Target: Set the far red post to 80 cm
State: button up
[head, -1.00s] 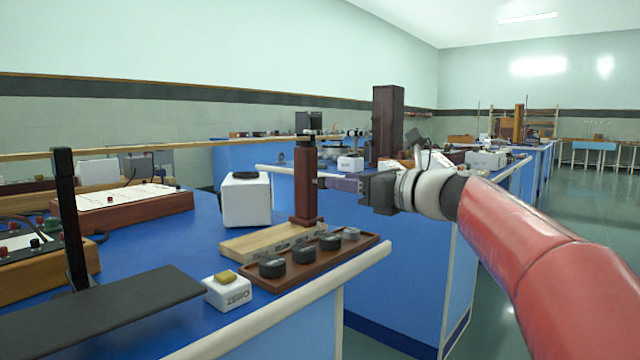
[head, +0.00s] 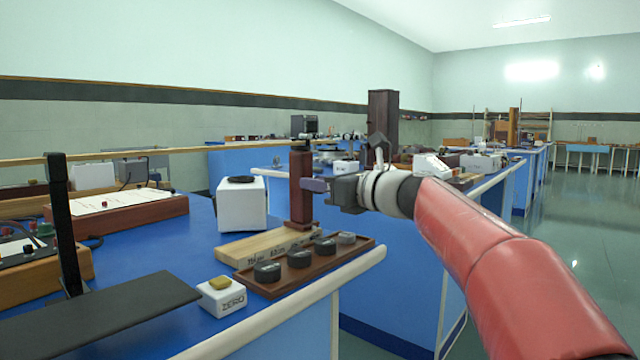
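A dark red post (head: 301,188) stands upright on the blue bench in the head view, its foot behind a pale wooden strip (head: 250,247). The strip carries dark markings, too small to read surely. A long thin wooden beam (head: 180,151) runs from the left to the post's top. My gripper (head: 312,185) reaches in from the right at about mid-height of the post. Its purplish finger overlaps the post's right edge. The fingers are seen nearly edge-on, so their opening and any contact with the post are unclear.
A brown tray (head: 357,254) with several dark round weights lies in front of the strip. A white ZERO block (head: 221,297) stands near the front edge. A white box (head: 242,204) is left of the post. A black upright (head: 65,225) stands at left. A pale rail (head: 300,303) edges the bench.

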grip_shut()
jog(key=s+a+b, duration=0.1)
jog(key=s+a, duration=0.5)
jog(key=s, duration=0.2)
jog(key=shift+a, duration=0.1)
jog(key=o, duration=0.8)
grip_release()
jog(key=v, duration=0.7)
jog(key=shift+s+d, duration=0.2)
jog(key=shift+d, duration=0.15)
